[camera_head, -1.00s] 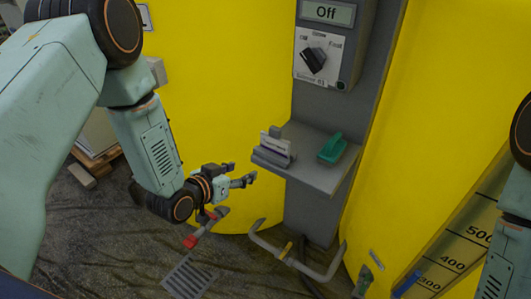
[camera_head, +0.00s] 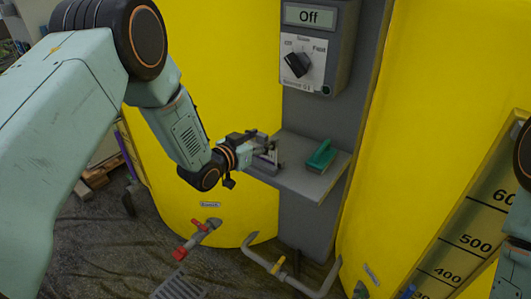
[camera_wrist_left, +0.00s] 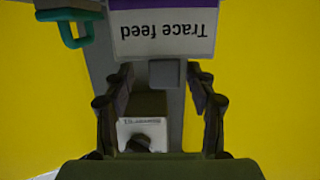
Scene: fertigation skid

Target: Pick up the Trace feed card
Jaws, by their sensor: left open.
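The Trace feed card (camera_wrist_left: 163,32) is white with a purple band and shows upside down in the left wrist view. A small grey block (camera_wrist_left: 166,73) adjoins its edge and lies between my fingertips. In the head view the card stands at the left end of the grey shelf (camera_head: 303,181), mostly hidden by my gripper. My left gripper (camera_head: 266,147) is open at the card, one finger to each side in the left wrist view (camera_wrist_left: 161,78). I cannot tell whether the fingers touch anything. My right gripper is out of view.
A green-handled item (camera_head: 320,156) lies on the shelf right of the card. Above is a control box (camera_head: 305,60) with a dial and a display reading "Off". Yellow tanks (camera_head: 235,80) flank the grey post. Pipes and a red valve (camera_head: 190,240) are below.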

